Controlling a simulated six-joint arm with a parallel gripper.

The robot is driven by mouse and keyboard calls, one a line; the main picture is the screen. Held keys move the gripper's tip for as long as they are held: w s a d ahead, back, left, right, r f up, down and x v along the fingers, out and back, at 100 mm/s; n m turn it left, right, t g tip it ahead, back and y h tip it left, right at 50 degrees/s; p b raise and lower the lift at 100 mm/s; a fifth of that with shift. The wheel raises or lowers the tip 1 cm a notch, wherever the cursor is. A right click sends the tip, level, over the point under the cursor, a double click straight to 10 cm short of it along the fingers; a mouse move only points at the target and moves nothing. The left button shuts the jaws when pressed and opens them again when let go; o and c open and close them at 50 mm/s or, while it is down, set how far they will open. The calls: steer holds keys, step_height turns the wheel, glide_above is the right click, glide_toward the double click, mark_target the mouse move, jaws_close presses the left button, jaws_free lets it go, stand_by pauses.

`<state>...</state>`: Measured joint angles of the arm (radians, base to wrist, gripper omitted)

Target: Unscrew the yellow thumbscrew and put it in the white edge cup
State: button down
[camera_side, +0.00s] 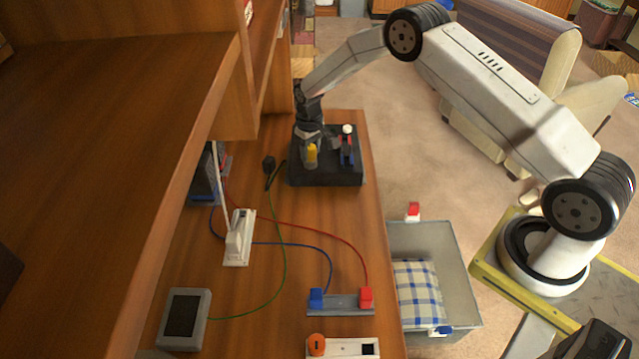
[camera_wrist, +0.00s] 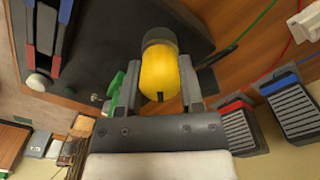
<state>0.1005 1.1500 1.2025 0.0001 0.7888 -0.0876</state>
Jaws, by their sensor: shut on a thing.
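The yellow thumbscrew (camera_side: 311,153) is at the left part of the black block (camera_side: 325,178) at the table's far end. In the wrist view the thumbscrew (camera_wrist: 159,72) sits between the two fingers of my gripper (camera_wrist: 159,90), with a dark collar at its far end. My gripper (camera_side: 310,146) is shut on it from above. I cannot tell whether its thread is still in the block. I cannot pick out a white cup for certain; a pale bin (camera_side: 460,270) with a checked cloth inside stands beside the table's right edge.
A red and blue lever (camera_side: 347,150) with a white ball is close right of my gripper. A white switch (camera_side: 238,238), a grey terminal strip (camera_side: 340,305), a grey screen box (camera_side: 184,318) and loose wires lie nearer. A shelf (camera_side: 110,130) overhangs the left.

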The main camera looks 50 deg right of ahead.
steer(key=shift+c, duration=0.7)
jaws_free()
